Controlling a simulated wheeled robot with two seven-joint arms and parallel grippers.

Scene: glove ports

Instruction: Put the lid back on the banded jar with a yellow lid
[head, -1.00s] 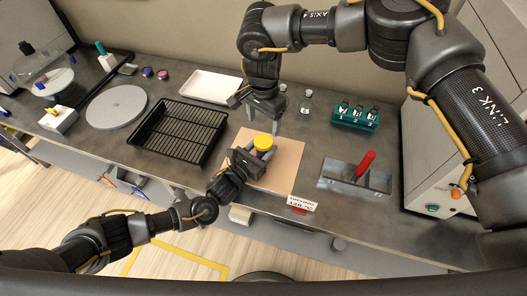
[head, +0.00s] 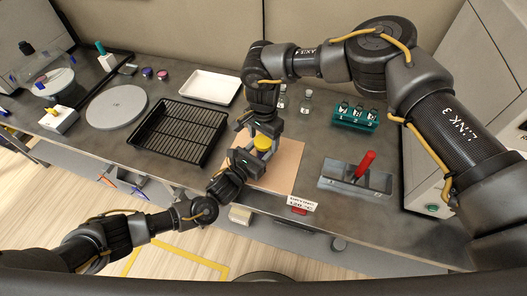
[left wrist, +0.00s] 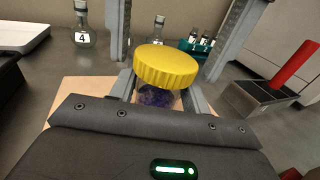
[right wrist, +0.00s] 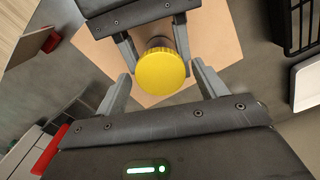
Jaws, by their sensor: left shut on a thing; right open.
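The jar (left wrist: 157,98) has clear walls with dark purple contents and stands over the tan mat (head: 289,165). The yellow lid (left wrist: 166,66) sits on its mouth; I cannot tell how tightly. The lid also shows in the head view (head: 262,143) and from above in the right wrist view (right wrist: 160,73). My left gripper (head: 257,156) is shut on the jar's body below the lid. My right gripper (right wrist: 162,86) is open above the jar, with one finger on each side of the lid and gaps between. The jar's band is hidden.
A black wire rack (head: 180,133) and a white tray (head: 210,87) lie to the left. Small flasks (head: 305,99) stand behind. A teal vial rack (head: 356,116) and a metal block with a red handle (head: 365,165) are to the right. A sign (head: 301,202) stands at the front edge.

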